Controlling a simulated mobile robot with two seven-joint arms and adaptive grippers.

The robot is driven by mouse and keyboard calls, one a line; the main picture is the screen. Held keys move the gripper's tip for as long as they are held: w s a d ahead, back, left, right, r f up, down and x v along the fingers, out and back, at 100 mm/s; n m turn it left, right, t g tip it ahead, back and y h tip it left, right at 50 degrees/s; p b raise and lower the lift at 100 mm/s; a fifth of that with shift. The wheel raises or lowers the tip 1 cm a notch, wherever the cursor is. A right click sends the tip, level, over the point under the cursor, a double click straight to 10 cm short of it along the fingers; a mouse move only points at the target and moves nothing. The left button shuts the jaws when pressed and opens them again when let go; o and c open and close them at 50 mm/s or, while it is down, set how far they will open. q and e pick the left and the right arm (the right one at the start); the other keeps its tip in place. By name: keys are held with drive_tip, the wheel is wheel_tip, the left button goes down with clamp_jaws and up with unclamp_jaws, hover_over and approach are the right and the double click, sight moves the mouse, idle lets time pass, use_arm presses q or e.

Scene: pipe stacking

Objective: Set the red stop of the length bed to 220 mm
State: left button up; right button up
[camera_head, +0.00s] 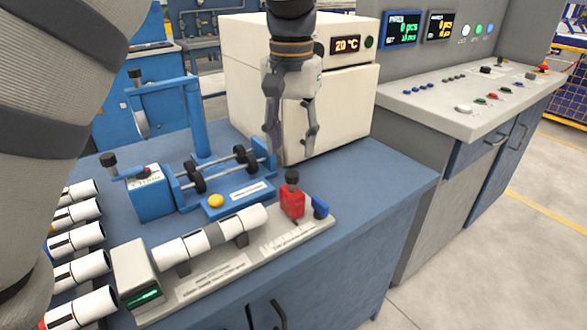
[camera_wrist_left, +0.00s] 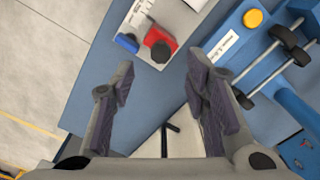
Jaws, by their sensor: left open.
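The length bed (camera_head: 215,285) is a long light plate at the front of the blue table. The red stop (camera_head: 292,204) with its black knob stands near the bed's right end, beside a small blue piece (camera_head: 321,208). A white pipe with a grey band (camera_head: 212,236) lies on the bed's supports, left of the stop. My left gripper (camera_head: 291,142) points down, open and empty, above and behind the stop. In the left wrist view the red stop (camera_wrist_left: 159,38) shows just beyond my open fingertips (camera_wrist_left: 157,80), apart from them. My right gripper is not in view.
A blue roller fixture (camera_head: 215,185) with a yellow button stands behind the bed. A cream oven (camera_head: 335,110) reading 20 °C stands behind my gripper. Several white pipes (camera_head: 75,240) lie at the left. The table's right corner (camera_head: 400,178) is clear.

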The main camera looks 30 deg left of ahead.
sight(292, 174)
use_arm(q)
wheel_tip(292, 174, down, 8)
drive_tip(key=shift+w+r, duration=0.1)
clamp_jaws()
